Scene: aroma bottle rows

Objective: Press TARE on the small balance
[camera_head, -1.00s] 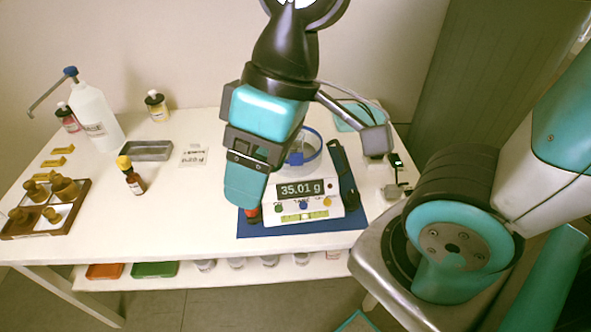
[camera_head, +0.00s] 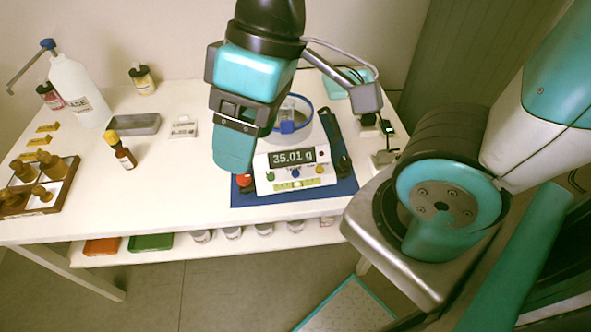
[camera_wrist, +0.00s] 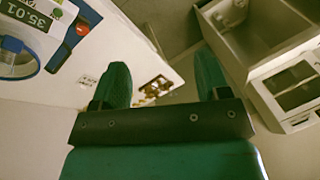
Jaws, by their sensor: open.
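The small balance (camera_head: 312,181) stands on a blue mat (camera_head: 340,188) near the table's front edge. Its display (camera_head: 292,157) reads 35.01 g. A green button (camera_head: 270,176), a blue button (camera_head: 295,173) and a yellow button (camera_head: 319,169) line its front; their lettering is too small to read surely. A blue-rimmed clear vessel (camera_head: 290,122) is on its top. My gripper (camera_head: 234,160) hangs left of the display, pointing down, apart from the buttons. In the wrist view my gripper (camera_wrist: 163,78) is open and empty, with the balance (camera_wrist: 50,50) at upper left.
A red knob (camera_head: 243,180) is by the balance's left side. A dark strap-like object (camera_head: 336,145) lies along its right. A dropper bottle (camera_head: 124,157), grey tray (camera_head: 134,124), wash bottle (camera_head: 80,95) and wooden tray (camera_head: 66,180) stand to the left.

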